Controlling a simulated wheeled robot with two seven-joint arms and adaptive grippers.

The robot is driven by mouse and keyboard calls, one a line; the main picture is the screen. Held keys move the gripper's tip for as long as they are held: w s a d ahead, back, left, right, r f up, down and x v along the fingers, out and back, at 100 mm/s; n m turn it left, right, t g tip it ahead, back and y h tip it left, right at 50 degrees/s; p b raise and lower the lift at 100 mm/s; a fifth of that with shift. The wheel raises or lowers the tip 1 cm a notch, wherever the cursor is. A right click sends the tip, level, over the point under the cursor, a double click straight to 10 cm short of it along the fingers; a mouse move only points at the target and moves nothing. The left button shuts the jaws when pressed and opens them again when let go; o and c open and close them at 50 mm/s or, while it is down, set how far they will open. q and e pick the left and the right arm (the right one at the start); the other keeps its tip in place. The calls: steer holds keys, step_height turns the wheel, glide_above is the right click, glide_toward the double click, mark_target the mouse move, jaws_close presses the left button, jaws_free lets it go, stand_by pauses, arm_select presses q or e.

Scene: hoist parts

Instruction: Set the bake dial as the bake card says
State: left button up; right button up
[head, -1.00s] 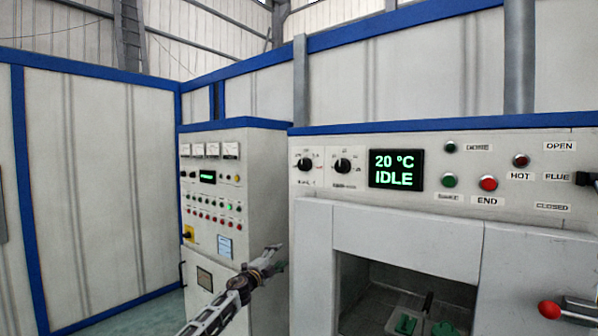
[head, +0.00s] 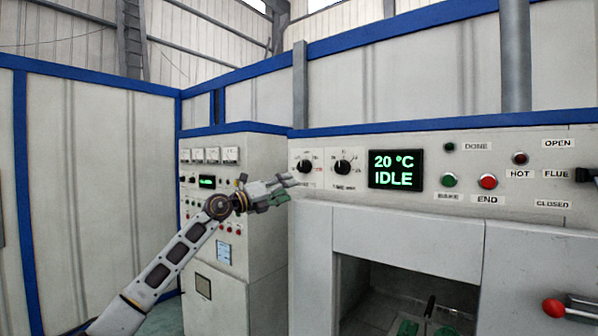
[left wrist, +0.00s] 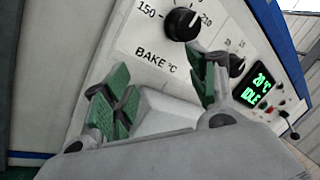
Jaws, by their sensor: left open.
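The bake dial (head: 304,166) is a black knob at the left of the oven's front panel. In the left wrist view the dial (left wrist: 182,24) sits above the label "BAKE °C", with 150 and 210 printed around it. I cannot tell its exact setting. My left gripper (head: 284,187) is just below and left of the dial, open and empty. In the left wrist view its green-padded fingers (left wrist: 162,98) are spread apart, clear of the knob. No bake card is readable; a small pale blue sheet (head: 223,252) on the cabinet is too small to read.
A second black knob (head: 342,167) is right of the dial, beside the display (head: 396,169) reading 20 °C, IDLE. Green (head: 449,180) and red (head: 488,182) buttons follow. The control cabinet (head: 270,240) stands at the left, behind my left arm. A red-knobbed handle (head: 553,308) sticks out at lower right.

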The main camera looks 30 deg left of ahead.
mark_target(301, 168)
arm_select(q)
steer(key=s+d+r+m+y+b, duration=0.1)
steer(key=s+d+r+m+y, duration=0.1)
steer(key=s+r+y, duration=0.4)
steer(key=s+m, duration=0.1)
steer(key=s, duration=0.3)
steer(key=shift+r+g, duration=0.2)
steer(key=shift+g, duration=0.2)
arm_select(e)
steer(key=shift+w+d+f, duration=0.15)
steer(key=shift+d+f, duration=0.05)
steer(key=shift+f, duration=0.45)
arm_select(q)
steer(key=shift+w, duration=0.2)
arm_select(e)
steer(key=shift+r, duration=0.1)
